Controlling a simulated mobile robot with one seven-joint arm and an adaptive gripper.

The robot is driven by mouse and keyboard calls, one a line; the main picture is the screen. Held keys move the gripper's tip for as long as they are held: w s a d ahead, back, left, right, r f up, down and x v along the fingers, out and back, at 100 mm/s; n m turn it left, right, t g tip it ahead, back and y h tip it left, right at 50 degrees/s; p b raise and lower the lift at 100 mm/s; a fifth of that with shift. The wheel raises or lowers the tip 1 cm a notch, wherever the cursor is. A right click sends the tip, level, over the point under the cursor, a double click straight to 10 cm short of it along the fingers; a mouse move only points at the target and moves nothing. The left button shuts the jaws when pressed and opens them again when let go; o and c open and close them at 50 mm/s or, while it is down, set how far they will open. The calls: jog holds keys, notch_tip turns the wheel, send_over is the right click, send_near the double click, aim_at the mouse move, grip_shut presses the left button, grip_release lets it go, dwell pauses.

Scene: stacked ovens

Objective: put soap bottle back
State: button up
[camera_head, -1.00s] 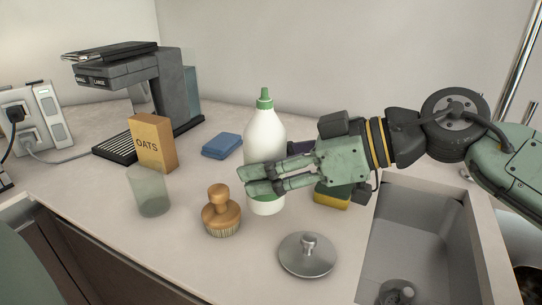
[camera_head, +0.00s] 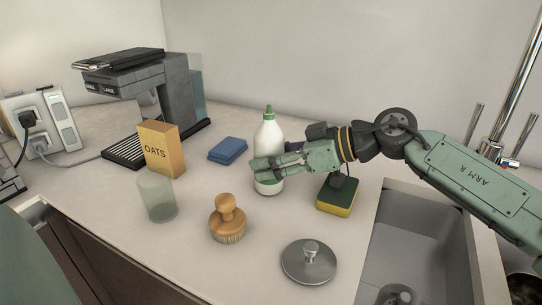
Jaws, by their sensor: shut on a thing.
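The soap bottle (camera_head: 269,136) is white with a green cap and a green band low down. It is upright at the middle of the counter, towards the back wall. My gripper (camera_head: 266,167) reaches in from the right and is shut on the lower half of the bottle. The fingers cover part of its front. I cannot tell whether the bottle's base touches the counter.
A green and yellow sponge (camera_head: 337,195) lies below my wrist, beside the sink (camera_head: 420,245). A wooden brush (camera_head: 228,218), a metal lid (camera_head: 309,262) and a glass (camera_head: 157,198) stand in front. An oats box (camera_head: 161,149), blue cloth (camera_head: 228,150) and coffee machine (camera_head: 150,90) are left.

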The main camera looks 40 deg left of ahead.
jog(key=o, duration=1.3)
jog(key=shift+f, duration=0.1)
jog(key=shift+d+r, duration=0.15)
jog(key=shift+r, duration=0.1)
jog(key=b+v, duration=0.2)
jog(key=v, duration=0.9)
jog(key=shift+w+d+r, duration=0.1)
jog(key=shift+d, duration=0.2)
